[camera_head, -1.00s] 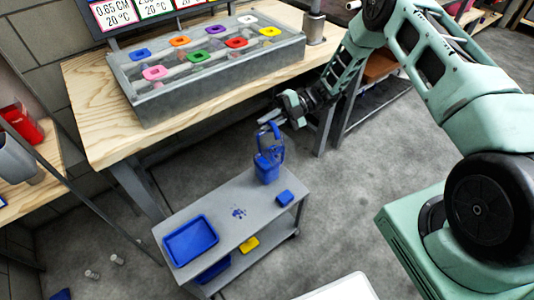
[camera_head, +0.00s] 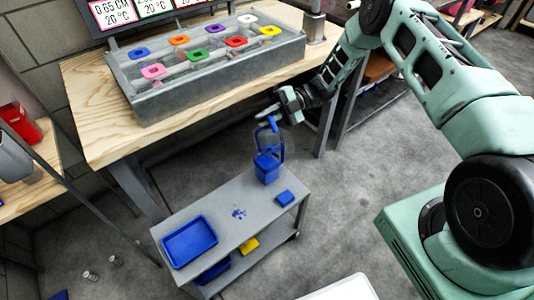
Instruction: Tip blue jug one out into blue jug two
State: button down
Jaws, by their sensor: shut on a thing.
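A blue jug (camera_head: 267,168) stands upright on the grey cart's top (camera_head: 222,197), near its far end. A thin blue upright loop shows just above it. I cannot tell whether the loop is this jug's handle or part of a second jug. My gripper (camera_head: 268,115) is above the jug, shut on a small blue part (camera_head: 272,123) at the top of the loop. The second jug does not show clearly as a separate thing, and which jug is one or two cannot be told.
On the cart are a blue tray (camera_head: 190,241), small blue bits (camera_head: 239,213) and a small blue block (camera_head: 285,198). A yellow item (camera_head: 249,245) is on its lower shelf. The wooden bench (camera_head: 92,103) with a grey box (camera_head: 205,77) of coloured squares stands behind.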

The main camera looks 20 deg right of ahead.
jog(key=shift+w+f+m+g+b, duration=0.2)
jog(key=shift+w+m+g+b, duration=0.1)
jog(key=shift+w+m+b, duration=0.55)
dwell(0.5)
jog(key=shift+w, duration=0.1)
dwell(0.6)
